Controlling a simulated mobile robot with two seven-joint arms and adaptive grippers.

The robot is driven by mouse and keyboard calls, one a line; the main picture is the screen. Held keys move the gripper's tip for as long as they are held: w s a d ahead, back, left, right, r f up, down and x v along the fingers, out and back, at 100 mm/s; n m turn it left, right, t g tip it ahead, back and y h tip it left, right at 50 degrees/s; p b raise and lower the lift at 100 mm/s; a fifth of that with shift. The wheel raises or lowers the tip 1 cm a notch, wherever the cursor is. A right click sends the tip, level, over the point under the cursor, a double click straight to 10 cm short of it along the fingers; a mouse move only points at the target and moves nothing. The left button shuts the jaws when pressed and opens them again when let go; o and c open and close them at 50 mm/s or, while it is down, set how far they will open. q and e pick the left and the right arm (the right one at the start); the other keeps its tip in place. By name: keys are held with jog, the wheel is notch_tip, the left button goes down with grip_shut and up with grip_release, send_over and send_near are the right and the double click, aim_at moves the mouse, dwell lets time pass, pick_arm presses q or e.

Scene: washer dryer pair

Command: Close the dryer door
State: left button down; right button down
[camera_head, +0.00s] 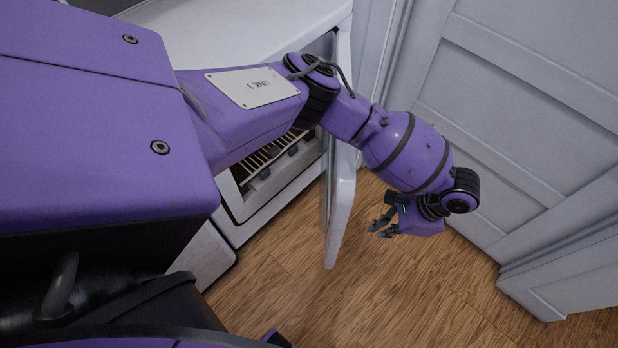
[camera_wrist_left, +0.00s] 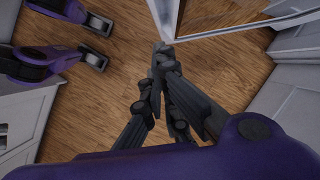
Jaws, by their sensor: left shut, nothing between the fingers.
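The white dryer door (camera_head: 341,205) stands open in the head view, jutting out from the front of the white dryer (camera_head: 245,222). The dryer's opening (camera_head: 262,180) shows a dark inside with slats, partly hidden by my left arm. My left gripper (camera_head: 374,230) is just right of the door, on the side away from the opening, shut and empty. In the left wrist view its fingertips (camera_wrist_left: 163,48) are together, close below a white door edge (camera_wrist_left: 165,18); I cannot tell whether they touch it. My right gripper is not in view.
A grey-white panelled wall or cabinet front (camera_head: 520,110) stands on the right, with a projecting corner (camera_head: 565,265) at the lower right. The wooden floor (camera_head: 390,300) is clear in front of the door. My arm crosses above the dryer.

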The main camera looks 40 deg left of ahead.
pick_arm(q)
jog(key=s+a, duration=0.1)
jog(key=s+a+f+p, duration=0.1)
jog(key=s+a, duration=0.1)
jog(key=shift+s+a+f, duration=0.15)
jog(key=shift+a+f, duration=0.05)
jog(key=shift+a, duration=0.1)
